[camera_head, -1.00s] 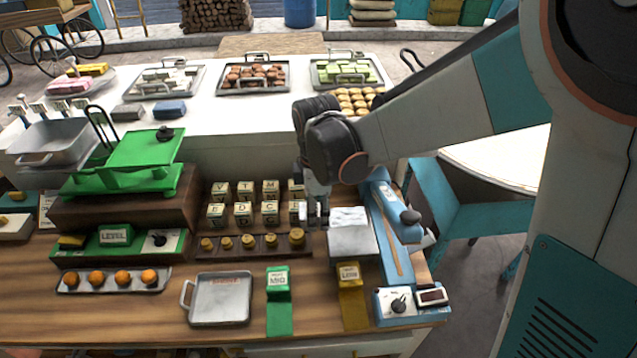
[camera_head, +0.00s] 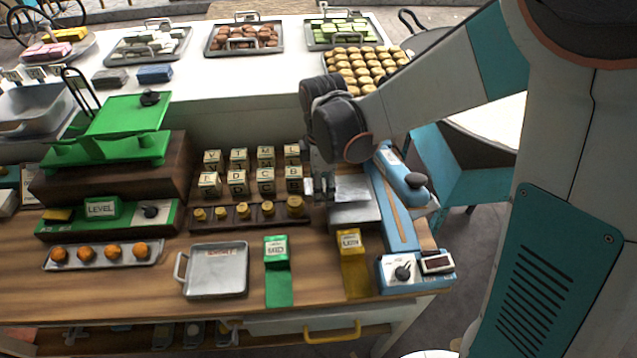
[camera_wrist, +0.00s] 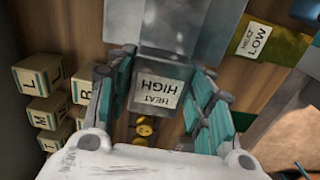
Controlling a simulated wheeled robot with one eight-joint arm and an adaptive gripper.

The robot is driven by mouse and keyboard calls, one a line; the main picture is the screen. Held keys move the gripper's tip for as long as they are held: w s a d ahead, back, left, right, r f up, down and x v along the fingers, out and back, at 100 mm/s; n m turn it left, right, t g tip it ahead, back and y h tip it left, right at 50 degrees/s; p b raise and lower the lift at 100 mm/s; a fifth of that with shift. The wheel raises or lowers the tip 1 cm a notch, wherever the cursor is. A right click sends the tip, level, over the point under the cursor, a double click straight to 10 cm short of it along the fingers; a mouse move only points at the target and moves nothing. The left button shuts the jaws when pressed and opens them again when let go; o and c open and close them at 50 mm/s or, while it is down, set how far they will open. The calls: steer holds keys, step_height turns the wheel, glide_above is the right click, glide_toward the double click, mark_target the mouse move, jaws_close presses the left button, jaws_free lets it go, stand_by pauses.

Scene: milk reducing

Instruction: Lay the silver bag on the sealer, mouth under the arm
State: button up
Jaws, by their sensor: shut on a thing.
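The silver bag (camera_head: 352,188) lies flat over a grey metal platform (camera_head: 357,217) on the left side of the blue sealer (camera_head: 394,222). Its open end points right, towards the sealer's strip; I cannot tell whether it reaches under the arm. The sealer's blue arm (camera_head: 403,180) with a dark knob lies along the far half. My gripper (camera_head: 320,189) is at the bag's left end, shut on it. In the wrist view, the bag's "HEAT HIGH" label (camera_wrist: 158,92) shows between the teal fingers, and its silver sheet (camera_wrist: 175,25) runs away over the platform.
A yellow "LOW" bag (camera_head: 354,274) and a green "MED" bag (camera_head: 278,282) lie in front. Lettered blocks (camera_head: 237,183) and a rack of brass weights (camera_head: 245,214) stand close left of my gripper. A metal tray (camera_head: 217,272) lies front left.

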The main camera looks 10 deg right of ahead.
mark_target(354, 191)
steer(key=shift+d+f+b, duration=0.2)
steer(key=shift+d+f, duration=0.05)
steer(key=shift+d, duration=1.7)
steer(key=shift+d+f+b, duration=0.2)
steer(key=shift+d, duration=1.75)
steer(key=shift+f+b, duration=0.4)
steer(key=shift+f, duration=0.1)
steer(key=o, duration=1.2)
steer(key=shift+o, duration=0.2)
